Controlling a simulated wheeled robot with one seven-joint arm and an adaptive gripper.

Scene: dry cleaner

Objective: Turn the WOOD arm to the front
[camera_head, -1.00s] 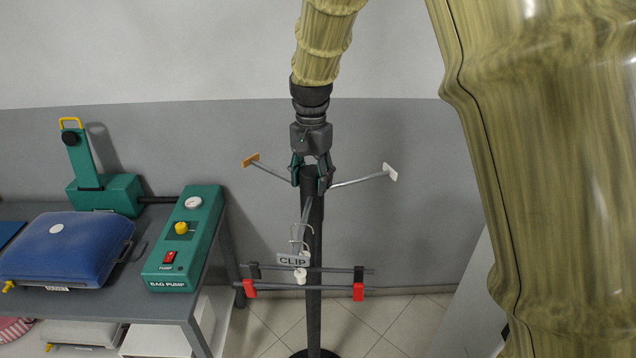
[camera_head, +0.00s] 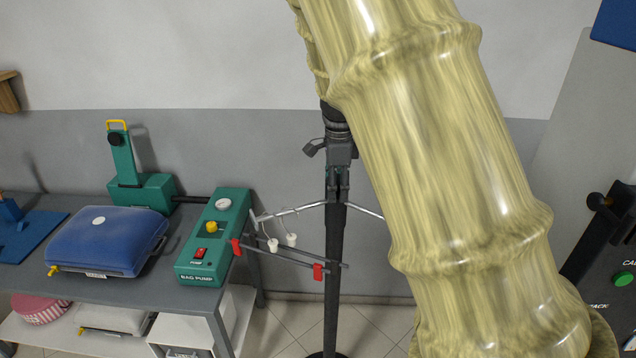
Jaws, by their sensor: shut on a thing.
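A dark upright stand (camera_head: 332,262) carries metal arms near its top. My gripper (camera_head: 337,190) points down from above, its fingers closed on the top of this stand. One arm (camera_head: 292,211) reaches left and ends in a pale end piece (camera_head: 257,217). Its label cannot be read. A hanger bar with red clips (camera_head: 318,272) and white round parts (camera_head: 291,240) hangs below that arm. Another arm (camera_head: 364,209) reaches right and slightly downward, and its end is hidden behind my own arm. The WOOD plate is not visible, so I cannot tell which way its arm points.
A grey table (camera_head: 120,290) at left holds the green bag pump (camera_head: 216,232) and a blue case (camera_head: 105,240); the left hanger clip is close to the pump. A dark machine with a green button (camera_head: 624,279) stands at far right. My own arm blocks the middle right.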

